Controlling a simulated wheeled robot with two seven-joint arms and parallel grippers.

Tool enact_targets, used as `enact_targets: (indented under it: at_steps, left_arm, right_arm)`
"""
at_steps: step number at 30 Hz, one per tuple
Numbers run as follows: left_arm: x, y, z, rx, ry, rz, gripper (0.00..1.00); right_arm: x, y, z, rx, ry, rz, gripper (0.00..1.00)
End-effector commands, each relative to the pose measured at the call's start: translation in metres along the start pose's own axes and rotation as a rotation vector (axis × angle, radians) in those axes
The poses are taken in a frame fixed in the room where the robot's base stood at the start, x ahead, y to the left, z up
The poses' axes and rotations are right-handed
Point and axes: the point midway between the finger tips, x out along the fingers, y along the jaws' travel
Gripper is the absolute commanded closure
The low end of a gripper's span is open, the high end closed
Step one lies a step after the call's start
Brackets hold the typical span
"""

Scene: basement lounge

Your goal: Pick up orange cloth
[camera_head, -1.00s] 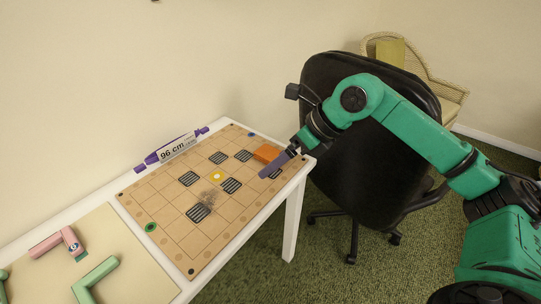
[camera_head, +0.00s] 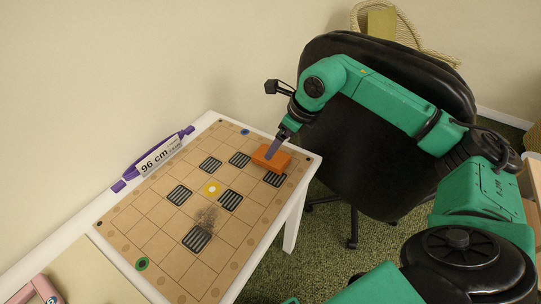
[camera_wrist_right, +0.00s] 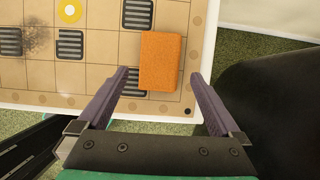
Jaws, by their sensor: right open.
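The orange cloth (camera_head: 271,157) is a small block-like rectangle lying on the tan grid board (camera_head: 165,228), near the board's right end. In the right wrist view the orange cloth (camera_wrist_right: 161,61) lies ahead of the fingertips, roughly centred between them. My right gripper (camera_head: 275,148) is at the cloth in the head view, partly covering it. In the wrist view my right gripper (camera_wrist_right: 162,75) is open, with its two purple fingers on either side of the cloth's near end and nothing held. My left gripper is not in view.
The board lies on a white table (camera_head: 294,222). A purple holder with a "96 cm" label (camera_head: 160,157) stands along the wall side. A black office chair (camera_head: 380,110) is close behind my right arm. A pink piece (camera_head: 40,290) lies at lower left.

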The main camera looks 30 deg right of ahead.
Motion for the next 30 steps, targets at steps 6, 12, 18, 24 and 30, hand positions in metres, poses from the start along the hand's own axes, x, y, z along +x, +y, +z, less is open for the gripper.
enact_targets:
  at_steps: [6, 12, 18, 24, 30]
  left_arm:
    - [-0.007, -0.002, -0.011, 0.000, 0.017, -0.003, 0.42]
    - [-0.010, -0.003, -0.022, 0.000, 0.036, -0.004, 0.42]
    - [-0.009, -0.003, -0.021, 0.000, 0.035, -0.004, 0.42]
    - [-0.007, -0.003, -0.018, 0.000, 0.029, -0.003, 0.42]
    - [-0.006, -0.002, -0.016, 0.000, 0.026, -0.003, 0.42]
  right_arm:
    - [0.030, 0.002, -0.001, 0.000, 0.002, 0.004, 0.00]
    - [0.062, 0.001, -0.002, 0.001, -0.001, 0.002, 0.00]
    - [0.064, 0.001, -0.002, 0.000, -0.002, 0.000, 0.00]
    - [0.066, 0.001, -0.003, 0.000, -0.002, 0.000, 0.00]
    - [0.067, 0.001, -0.003, 0.000, -0.002, 0.000, 0.23]
